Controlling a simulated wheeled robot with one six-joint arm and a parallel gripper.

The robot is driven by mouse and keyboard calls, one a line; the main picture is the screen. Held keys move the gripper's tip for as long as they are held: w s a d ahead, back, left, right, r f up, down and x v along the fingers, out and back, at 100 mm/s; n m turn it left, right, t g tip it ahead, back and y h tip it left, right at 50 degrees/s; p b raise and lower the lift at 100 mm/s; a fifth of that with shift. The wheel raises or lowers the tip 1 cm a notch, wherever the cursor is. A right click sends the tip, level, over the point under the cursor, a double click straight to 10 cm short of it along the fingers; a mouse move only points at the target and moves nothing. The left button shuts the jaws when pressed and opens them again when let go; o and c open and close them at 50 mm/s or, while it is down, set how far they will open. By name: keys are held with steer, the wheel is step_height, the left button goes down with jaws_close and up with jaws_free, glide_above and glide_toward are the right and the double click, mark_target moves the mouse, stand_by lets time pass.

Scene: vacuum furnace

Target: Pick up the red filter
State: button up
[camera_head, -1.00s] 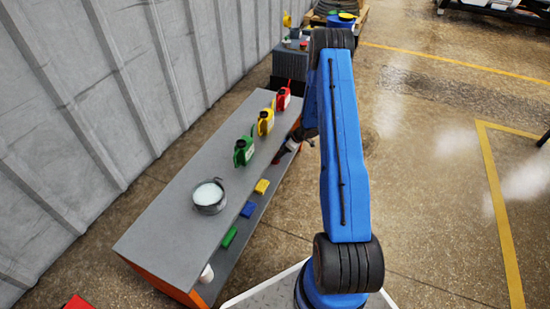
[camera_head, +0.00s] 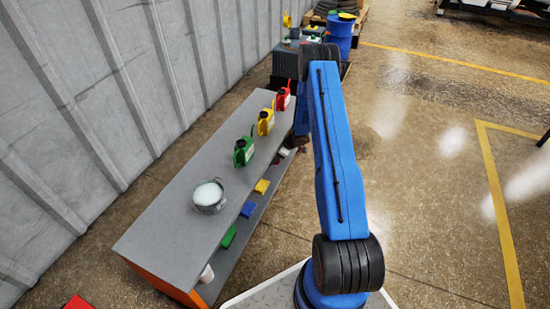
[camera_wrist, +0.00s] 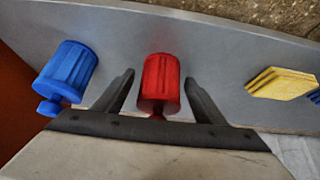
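The red filter (camera_wrist: 159,84) is a ribbed cylinder with a narrower neck at its lower end in the wrist view. It stands between the two fingers of my gripper (camera_wrist: 159,77). The fingers are open, with a gap visible on each side of the filter. The near end of the neck is partly hidden by the gripper's edge. In the head view, a small red patch (camera_head: 279,160) shows on the lower shelf beside my arm, possibly the filter. My gripper is mostly hidden there.
A similar blue filter (camera_wrist: 69,70) is just left of the left finger. Yellow pads (camera_wrist: 281,83) lie to the right. On the bench top (camera_head: 160,235) stand a pot (camera_head: 209,196) and green (camera_head: 243,151), yellow (camera_head: 265,122) and red (camera_head: 283,98) cans. The bench top lies above the shelf.

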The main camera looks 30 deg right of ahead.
steer(key=c, duration=1)
steer(key=shift+r, duration=0.1)
